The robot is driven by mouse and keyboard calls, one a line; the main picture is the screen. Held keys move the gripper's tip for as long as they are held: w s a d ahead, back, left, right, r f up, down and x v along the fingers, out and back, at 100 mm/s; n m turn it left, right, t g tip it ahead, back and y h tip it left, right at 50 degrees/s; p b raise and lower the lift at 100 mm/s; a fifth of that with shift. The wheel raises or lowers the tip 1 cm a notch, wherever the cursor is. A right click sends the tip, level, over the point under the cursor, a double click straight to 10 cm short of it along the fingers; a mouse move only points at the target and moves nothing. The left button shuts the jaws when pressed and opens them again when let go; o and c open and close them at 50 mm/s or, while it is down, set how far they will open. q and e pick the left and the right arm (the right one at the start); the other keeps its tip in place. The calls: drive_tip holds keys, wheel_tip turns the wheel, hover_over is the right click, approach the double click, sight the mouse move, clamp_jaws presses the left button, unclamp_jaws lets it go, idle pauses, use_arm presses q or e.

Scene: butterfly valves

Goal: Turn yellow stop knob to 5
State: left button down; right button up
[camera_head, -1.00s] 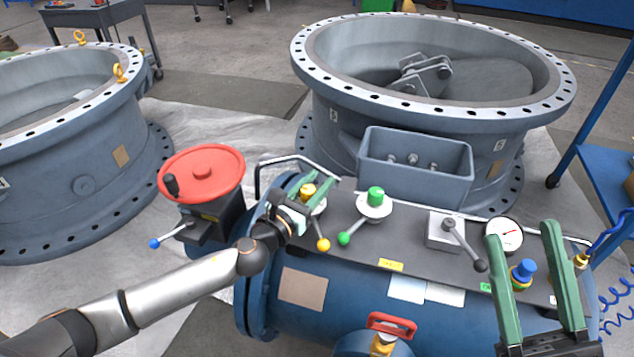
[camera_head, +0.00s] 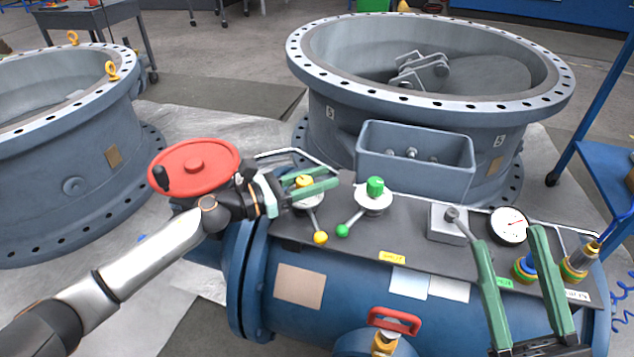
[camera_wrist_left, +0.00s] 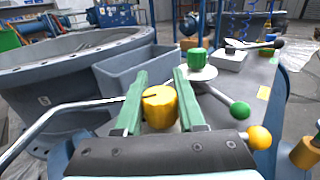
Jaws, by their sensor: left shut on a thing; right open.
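The yellow stop knob (camera_head: 303,181) stands on the dark top panel, above a lever with a yellow ball (camera_head: 320,237). My left gripper (camera_head: 336,178) comes in from the left with its green fingers pointing right, shut around the knob. In the left wrist view the yellow knob (camera_wrist_left: 160,107) sits between the two fingers, and a dark line shows on its top. Scale numbers around the knob cannot be read. My right gripper (camera_head: 509,238) is open and empty over the right end of the panel.
Right of the yellow knob is a green knob (camera_head: 375,187) with a green-ball lever. Farther right are a black-handled lever (camera_head: 452,215), a gauge (camera_head: 509,225) and a blue knob (camera_head: 524,268). A red handwheel (camera_head: 195,167) is close behind my left wrist. A metal rail (camera_head: 290,152) runs behind the panel.

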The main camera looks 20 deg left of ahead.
use_arm(q)
drive_tip(key=m+g+h, duration=0.2)
drive_tip(key=g, duration=0.1)
drive_tip(key=m+g, duration=0.1)
drive_tip(key=shift+s+d+h, duration=0.2)
drive_tip(key=shift+s+h, duration=0.1)
drive_tip(key=shift+h, duration=0.1)
drive_tip(key=shift+s+d+m+g+h, duration=0.15)
drive_tip(key=shift+m+g+h, duration=0.1)
drive_tip(key=shift+m+g, duration=0.5)
drive_tip(key=shift+s+a+m+g+h, duration=0.2)
drive_tip(key=shift+m+g, duration=0.25)
drive_tip(key=shift+g, duration=0.5)
drive_tip(key=shift+d, duration=0.2)
drive_tip(key=c, duration=0.5)
unclamp_jaws()
drive_tip(key=shift+r, duration=0.1)
